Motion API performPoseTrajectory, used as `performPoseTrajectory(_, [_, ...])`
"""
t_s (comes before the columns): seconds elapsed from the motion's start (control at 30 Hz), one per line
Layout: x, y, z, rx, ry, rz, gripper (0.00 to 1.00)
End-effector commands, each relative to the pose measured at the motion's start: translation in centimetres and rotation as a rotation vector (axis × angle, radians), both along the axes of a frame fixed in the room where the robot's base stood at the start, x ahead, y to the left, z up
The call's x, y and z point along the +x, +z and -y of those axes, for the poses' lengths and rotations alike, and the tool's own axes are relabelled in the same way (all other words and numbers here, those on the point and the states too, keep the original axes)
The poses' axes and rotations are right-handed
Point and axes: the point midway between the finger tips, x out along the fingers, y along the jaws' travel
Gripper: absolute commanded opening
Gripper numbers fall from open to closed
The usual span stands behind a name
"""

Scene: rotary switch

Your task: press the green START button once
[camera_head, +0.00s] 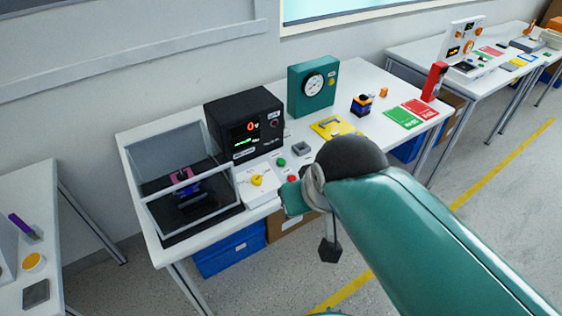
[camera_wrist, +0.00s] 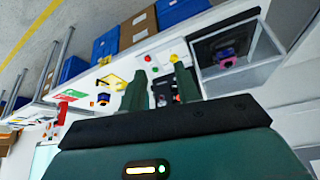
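The green START button (camera_head: 281,162) sits on the white table in the head view, in front of the black meter box. A red button (camera_head: 291,179) is just in front of it, and a yellow rotary knob (camera_head: 257,181) on a white plate is to its left. In the wrist view my gripper (camera_wrist: 160,79) has its two green fingers apart with nothing held between them. The red button (camera_wrist: 148,58) and yellow knob (camera_wrist: 172,57) lie beyond the fingertips there. My gripper is apart from the panel; its distance to the green button is unclear.
A clear-walled case (camera_head: 185,193) stands left of the controls. The black meter box (camera_head: 244,124) shows a red 0, and a teal gauge box (camera_head: 313,87) stands behind. A grey block (camera_head: 301,148) and yellow plate (camera_head: 333,128) lie right of the green button.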

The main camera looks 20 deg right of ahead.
Motion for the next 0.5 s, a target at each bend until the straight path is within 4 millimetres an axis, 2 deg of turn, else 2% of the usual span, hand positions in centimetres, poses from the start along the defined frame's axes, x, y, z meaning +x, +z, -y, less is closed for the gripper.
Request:
performPoseTrajectory(0.03, [0.00,0.00,0.00,0.000,0.000,0.000,0.22])
performPoseTrajectory(0.13, [0.00,0.00,0.00,0.000,0.000,0.000,0.02])
performPoseTrajectory(0.17, [0.00,0.00,0.00,0.000,0.000,0.000,0.00])
performPoseTrajectory(0.5, [0.00,0.00,0.00,0.000,0.000,0.000,0.00])
